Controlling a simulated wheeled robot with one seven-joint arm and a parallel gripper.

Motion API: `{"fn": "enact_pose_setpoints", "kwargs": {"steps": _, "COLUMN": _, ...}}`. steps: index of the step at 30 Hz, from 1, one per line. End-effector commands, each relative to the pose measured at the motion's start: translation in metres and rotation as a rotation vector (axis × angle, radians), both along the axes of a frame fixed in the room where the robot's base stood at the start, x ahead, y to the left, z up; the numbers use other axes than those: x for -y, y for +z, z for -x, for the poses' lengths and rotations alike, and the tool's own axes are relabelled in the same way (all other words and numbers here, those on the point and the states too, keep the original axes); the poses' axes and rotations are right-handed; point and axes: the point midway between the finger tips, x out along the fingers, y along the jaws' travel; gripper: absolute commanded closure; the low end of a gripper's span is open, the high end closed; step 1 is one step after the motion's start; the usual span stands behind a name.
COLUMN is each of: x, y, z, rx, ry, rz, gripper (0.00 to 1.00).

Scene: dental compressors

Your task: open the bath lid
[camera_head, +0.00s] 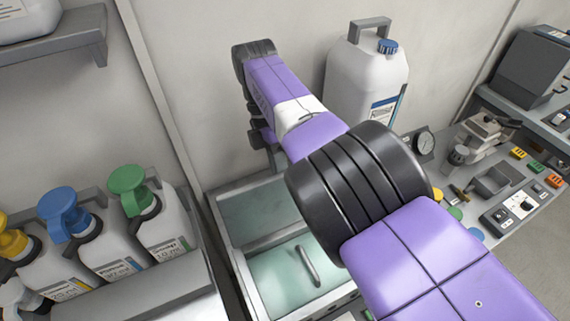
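The bath (238,262) is a metal-rimmed rectangular tank at the lower middle, partly hidden by my purple arm. A pale green, glassy-looking lid panel (275,278) lies across its near part, with a grey bar handle (308,266) on top. A grey crossbar lies behind this panel, and a darker green area shows beyond it. My arm reaches over the bath towards the back wall. A dark part at its far end, probably my gripper (262,137), shows above the far end of the bath, apart from the handle. Its fingers are mostly hidden behind the arm.
A white jug (365,80) with a blue cap stands behind the arm. Bottles with yellow, blue and green (128,180) pump tops stand at left. A bench (520,215) with instruments and a gauge is at right. A wall shelf (60,45) is at upper left.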

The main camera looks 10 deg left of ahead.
Motion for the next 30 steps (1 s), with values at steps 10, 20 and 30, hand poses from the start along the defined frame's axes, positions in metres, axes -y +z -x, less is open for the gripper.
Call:
{"fn": "enact_pose_setpoints", "kwargs": {"steps": 10, "x": 0.0, "y": -0.004, "z": 0.0051, "rx": -0.016, "ry": -0.001, "rz": 0.007, "gripper": 1.0}}
{"fn": "enact_pose_setpoints", "kwargs": {"steps": 20, "x": -0.0002, "y": -0.0024, "z": 0.0039, "rx": -0.012, "ry": -0.001, "rz": 0.006, "gripper": 0.66}}
{"fn": "enact_pose_setpoints", "kwargs": {"steps": 30, "x": -0.0017, "y": 0.0058, "z": 0.004, "rx": -0.009, "ry": -0.001, "rz": 0.005, "gripper": 0.66}}
